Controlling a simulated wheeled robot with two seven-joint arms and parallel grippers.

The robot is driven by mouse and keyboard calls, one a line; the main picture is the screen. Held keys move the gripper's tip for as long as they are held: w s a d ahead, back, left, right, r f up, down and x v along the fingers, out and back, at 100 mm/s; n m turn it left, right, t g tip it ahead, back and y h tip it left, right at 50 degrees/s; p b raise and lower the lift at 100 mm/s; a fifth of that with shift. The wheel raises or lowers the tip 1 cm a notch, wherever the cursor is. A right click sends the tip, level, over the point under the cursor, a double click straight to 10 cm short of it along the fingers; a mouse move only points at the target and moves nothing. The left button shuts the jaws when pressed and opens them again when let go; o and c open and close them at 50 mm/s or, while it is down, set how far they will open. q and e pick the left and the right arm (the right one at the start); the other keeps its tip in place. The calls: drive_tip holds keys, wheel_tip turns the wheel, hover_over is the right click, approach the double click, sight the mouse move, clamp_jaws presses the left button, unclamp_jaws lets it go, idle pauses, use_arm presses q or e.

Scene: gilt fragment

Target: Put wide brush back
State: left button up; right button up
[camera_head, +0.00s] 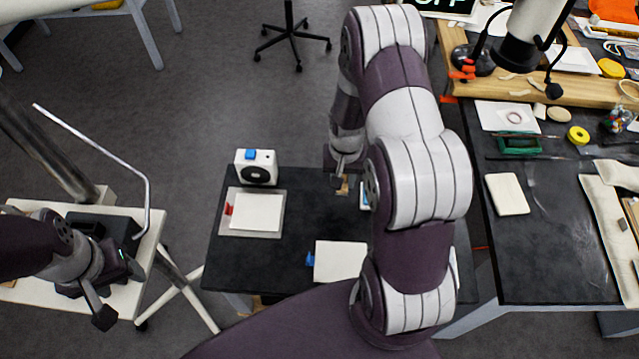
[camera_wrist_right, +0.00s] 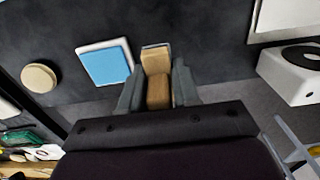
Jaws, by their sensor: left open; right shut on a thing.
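My right gripper (camera_head: 343,180) is over the far part of the small black table, partly hidden by my right arm. In the right wrist view my right gripper (camera_wrist_right: 157,88) is shut on a tan and brown block-like thing, probably the wide brush (camera_wrist_right: 156,62). Only its tan end and brown part show; the rest is hidden between the fingers. The dark tabletop lies beyond it, and I cannot tell whether it touches. My left gripper (camera_head: 116,291) is open and empty at the left, above a white stand.
On the black table (camera_head: 285,268) are a white box with a dark dial (camera_head: 256,167), a white pad (camera_head: 255,212) and a white sheet (camera_head: 340,261). A blue-topped square (camera_wrist_right: 105,64) and a round tan disc (camera_wrist_right: 40,76) lie near my right gripper. A cluttered workbench (camera_head: 560,270) stands right.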

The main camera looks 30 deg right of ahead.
drive_tip(key=p, duration=0.1)
hover_over(321, 192)
wheel_tip(321, 192, down, 3)
drive_tip(key=shift+f, duration=0.5)
wheel_tip(321, 192, down, 3)
drive_tip(key=shift+s+a+r+p, duration=0.1)
drive_tip(key=shift+p, duration=0.65)
drive_tip(key=shift+f, duration=0.45)
drive_tip(key=shift+f, duration=0.1)
drive_tip(key=shift+f+b, duration=0.1)
drive_tip(key=shift+b, duration=0.25)
drive_tip(key=o, duration=0.9)
drive_tip(key=shift+o, duration=0.2)
